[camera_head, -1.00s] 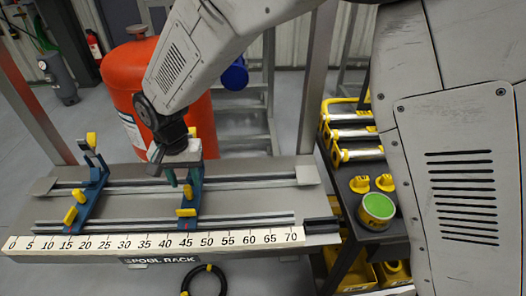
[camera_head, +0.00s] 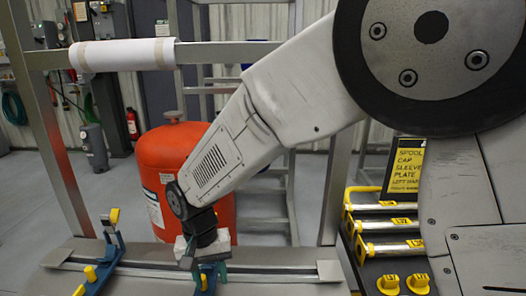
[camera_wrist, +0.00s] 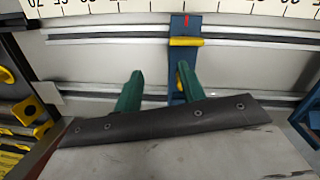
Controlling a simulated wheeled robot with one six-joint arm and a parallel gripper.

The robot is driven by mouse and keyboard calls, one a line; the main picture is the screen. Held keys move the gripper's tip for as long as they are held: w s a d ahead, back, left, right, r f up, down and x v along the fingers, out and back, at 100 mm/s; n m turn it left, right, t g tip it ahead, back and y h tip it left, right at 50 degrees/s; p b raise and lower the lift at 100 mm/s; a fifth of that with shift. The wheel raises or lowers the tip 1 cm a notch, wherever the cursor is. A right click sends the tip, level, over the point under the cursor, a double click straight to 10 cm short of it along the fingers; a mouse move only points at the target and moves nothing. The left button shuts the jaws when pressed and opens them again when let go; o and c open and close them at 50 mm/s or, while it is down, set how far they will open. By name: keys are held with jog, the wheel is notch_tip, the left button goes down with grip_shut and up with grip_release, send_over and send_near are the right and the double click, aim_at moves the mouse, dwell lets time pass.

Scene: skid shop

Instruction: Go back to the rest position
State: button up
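My gripper (camera_head: 198,262) is low over the rack, just above the right blue stand (camera_head: 209,278); some of that stand is hidden by it in the head view. In the wrist view, the green fingers of my gripper (camera_wrist: 159,84) are apart, with nothing held between them. The right blue stand (camera_wrist: 178,62) with its yellow knob (camera_wrist: 186,42) is beyond the fingers there, partly behind the one on the right. The left blue stand (camera_head: 106,262) with yellow knobs stands apart on the rack.
The rack bed (camera_head: 262,291) has metal rails, and its number scale (camera_wrist: 108,6) shows in the wrist view. A red tank (camera_head: 177,165) stands close behind my forearm. Metal posts (camera_head: 335,190) rise behind the rack. Yellow-ended rollers (camera_head: 386,224) and yellow caps (camera_head: 418,282) lie at right.

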jog(key=s+d+r, duration=0.5)
jog(key=d, duration=0.7)
jog(key=s+d+r+m+t, duration=0.1)
jog(key=s+d+r, duration=0.5)
jog(key=d, duration=0.7)
jog(key=s+d+r+m+t+y, duration=0.1)
jog(key=s+d+r, duration=0.5)
jog(key=d, duration=0.6)
jog(key=shift+s+d, duration=0.25)
jog(key=shift+d, duration=0.15)
